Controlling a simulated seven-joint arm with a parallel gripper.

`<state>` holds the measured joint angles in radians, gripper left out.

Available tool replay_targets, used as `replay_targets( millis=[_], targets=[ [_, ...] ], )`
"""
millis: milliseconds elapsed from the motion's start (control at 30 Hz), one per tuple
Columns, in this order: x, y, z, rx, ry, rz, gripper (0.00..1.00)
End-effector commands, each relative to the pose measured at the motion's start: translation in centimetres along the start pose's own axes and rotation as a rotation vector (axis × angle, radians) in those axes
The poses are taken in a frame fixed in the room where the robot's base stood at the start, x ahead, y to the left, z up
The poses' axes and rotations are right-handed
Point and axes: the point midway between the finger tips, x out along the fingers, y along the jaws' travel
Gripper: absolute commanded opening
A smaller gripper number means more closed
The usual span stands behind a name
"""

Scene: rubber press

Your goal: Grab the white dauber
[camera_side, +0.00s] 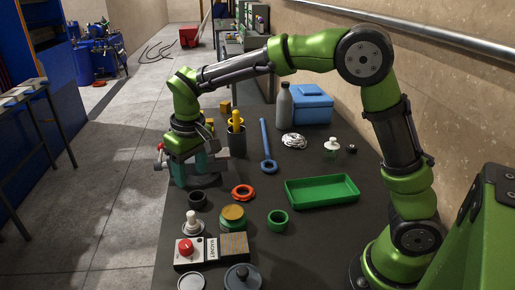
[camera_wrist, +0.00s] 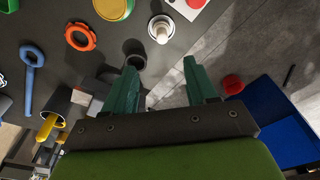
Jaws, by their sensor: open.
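The white dauber (camera_side: 193,222) stands upright on a pale round base near the front left of the dark bench. It also shows at the top middle of the wrist view (camera_wrist: 161,29), seen from above. My gripper (camera_side: 192,168) is at the bench's left edge, farther back than the dauber and apart from it. In the wrist view its two teal fingers (camera_wrist: 160,68) are spread wide with nothing held between them. The dauber lies beyond the fingertips there.
A black ring (camera_side: 198,200) sits between my gripper and the dauber. A red-button box (camera_side: 189,252), a gold-lidded green jar (camera_side: 233,222) and an orange ring (camera_side: 243,192) are close by. A green tray (camera_side: 322,201) stands to the right.

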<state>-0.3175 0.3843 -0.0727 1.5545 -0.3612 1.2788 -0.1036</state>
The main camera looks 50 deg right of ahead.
Motion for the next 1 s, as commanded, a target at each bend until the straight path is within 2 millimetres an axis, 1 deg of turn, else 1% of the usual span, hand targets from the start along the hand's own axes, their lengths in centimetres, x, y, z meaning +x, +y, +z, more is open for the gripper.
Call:
replay_targets(
  millis=[33,200,400,500,733,900,1000],
  targets=[
    [1.0,0.1,0.1,0.0,-0.007,0.001,0.57],
    [4.7,0.1,0.1,0.001,-0.008,0.002,0.57],
    [8.8,0.0,0.1,0.002,-0.006,0.0,0.57],
    [10.1,0.0,0.1,0.001,-0.004,0.0,0.57],
    [11.7,-0.1,-0.1,0.002,-0.003,-0.001,0.57],
    [14.3,-0.3,-0.8,0.002,-0.005,0.0,0.57],
    [15.4,-0.3,-0.7,0.002,-0.004,-0.001,0.57]
  ],
)
